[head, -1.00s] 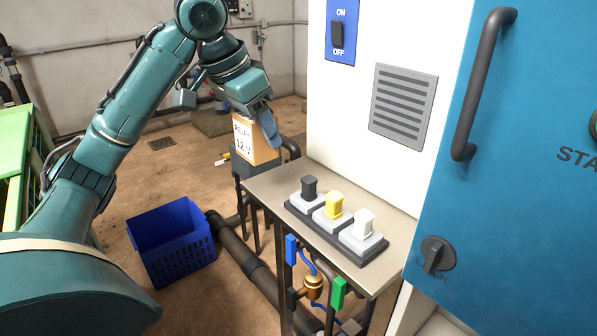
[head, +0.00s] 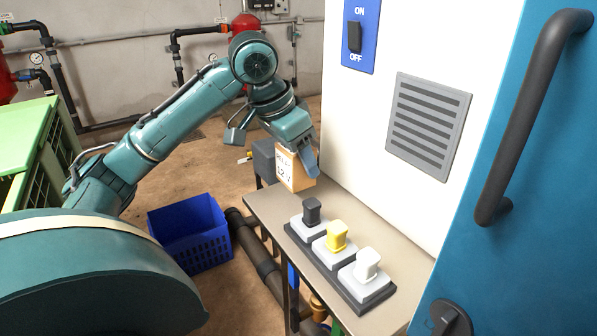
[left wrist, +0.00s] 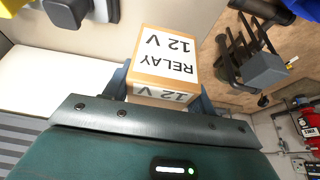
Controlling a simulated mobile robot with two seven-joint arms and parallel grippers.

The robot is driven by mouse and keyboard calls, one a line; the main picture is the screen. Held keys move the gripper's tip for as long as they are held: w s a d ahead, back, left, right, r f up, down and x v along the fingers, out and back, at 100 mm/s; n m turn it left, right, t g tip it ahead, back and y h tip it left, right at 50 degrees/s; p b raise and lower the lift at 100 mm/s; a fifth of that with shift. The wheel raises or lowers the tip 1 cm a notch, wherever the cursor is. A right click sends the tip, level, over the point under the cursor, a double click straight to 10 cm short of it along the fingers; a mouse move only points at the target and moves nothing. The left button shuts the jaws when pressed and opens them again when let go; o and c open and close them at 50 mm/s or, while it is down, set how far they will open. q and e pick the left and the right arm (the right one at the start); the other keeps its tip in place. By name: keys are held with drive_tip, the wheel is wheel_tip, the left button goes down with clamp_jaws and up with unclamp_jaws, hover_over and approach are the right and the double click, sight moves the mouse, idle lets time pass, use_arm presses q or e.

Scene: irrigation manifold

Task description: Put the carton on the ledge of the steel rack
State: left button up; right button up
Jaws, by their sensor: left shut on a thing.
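The carton (head: 292,172) is a small tan box with a white label reading RELAY 12 V. My left gripper (head: 302,158) is shut on it and holds it at the far end of the steel rack's flat top ledge (head: 265,206). Whether the carton's bottom touches the ledge I cannot tell. In the left wrist view the carton (left wrist: 165,60) sits between the two fingers, its label facing the camera. My right gripper is not in view.
A base with black (head: 312,211), yellow (head: 337,236) and white (head: 367,264) blocks takes up the ledge's near part. A white cabinet wall (head: 350,130) rises along its right side. A blue crate (head: 190,235) stands on the floor at left.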

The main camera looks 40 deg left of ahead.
sight(298, 173)
use_arm(q)
drive_tip(key=shift+f, duration=1.7)
drive_tip(key=shift+f, duration=0.15)
drive_tip(key=o, duration=1)
drive_tip(key=shift+o, duration=0.2)
drive_tip(key=v, duration=1.2)
